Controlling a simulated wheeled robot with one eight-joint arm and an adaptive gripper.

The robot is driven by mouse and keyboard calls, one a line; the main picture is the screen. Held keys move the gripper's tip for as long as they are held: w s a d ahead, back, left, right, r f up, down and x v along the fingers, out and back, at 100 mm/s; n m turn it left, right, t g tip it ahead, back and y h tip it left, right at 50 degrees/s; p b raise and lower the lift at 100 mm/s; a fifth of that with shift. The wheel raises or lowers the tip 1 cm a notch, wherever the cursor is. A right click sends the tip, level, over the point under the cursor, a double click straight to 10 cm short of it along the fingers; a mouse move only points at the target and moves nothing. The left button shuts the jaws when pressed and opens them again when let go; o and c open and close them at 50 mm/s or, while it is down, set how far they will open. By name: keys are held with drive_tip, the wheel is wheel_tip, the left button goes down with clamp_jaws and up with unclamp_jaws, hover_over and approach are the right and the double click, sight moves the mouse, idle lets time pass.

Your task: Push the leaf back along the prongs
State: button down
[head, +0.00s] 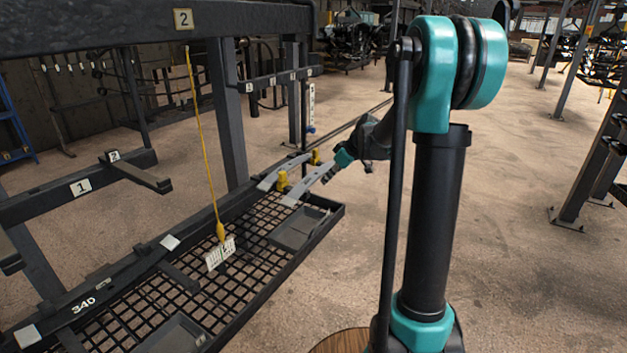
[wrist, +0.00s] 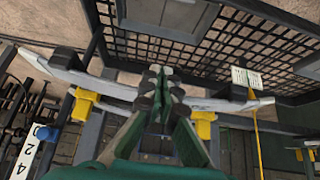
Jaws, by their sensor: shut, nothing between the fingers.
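In the head view a pale grey leaf (head: 311,184) lies slantwise over the right end of the mesh tray. In the wrist view the leaf (wrist: 120,90) is a long, slightly curved bar crossing the picture, with yellow blocks (wrist: 83,104) along its lower edge and dark prong ends lying across it. My gripper (head: 342,160) is at the leaf's far right end in the head view. In the wrist view my gripper (wrist: 158,78) is shut and empty, its tips overlapping the middle of the leaf. I cannot tell whether they touch it.
A second pale strip (head: 282,173) lies just left of the leaf. The black mesh tray (head: 335,214) spreads below. A yellow cord (head: 198,120) hangs down to a white tag (head: 220,253). A dark post (head: 228,130) stands behind. Open floor lies to the right.

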sight(314, 173)
drive_tip(key=shift+w+a, duration=0.8)
drive_tip(key=shift+a, duration=0.3)
drive_tip(key=shift+w+a, duration=0.75)
drive_tip(key=shift+a, duration=0.35)
drive_tip(key=s+d, duration=0.3)
drive_tip(key=d, duration=0.2)
drive_tip(key=shift+s, duration=0.25)
drive_tip(key=s+d+f+m+h, duration=0.2)
drive_tip(key=s+f+m, duration=0.1)
drive_tip(key=s, duration=0.8)
drive_tip(key=s+d+f+m+h, duration=0.1)
drive_tip(key=s+d+f+m, duration=0.1)
drive_tip(key=s, duration=0.8)
drive_tip(key=s+d+f+m+h, duration=0.2)
drive_tip(key=s+f+m, duration=0.3)
drive_tip(key=s, duration=0.6)
drive_tip(key=shift+s+d+m+h, duration=0.3)
drive_tip(key=shift+d+m, duration=0.1)
drive_tip(key=shift+d, duration=0.05)
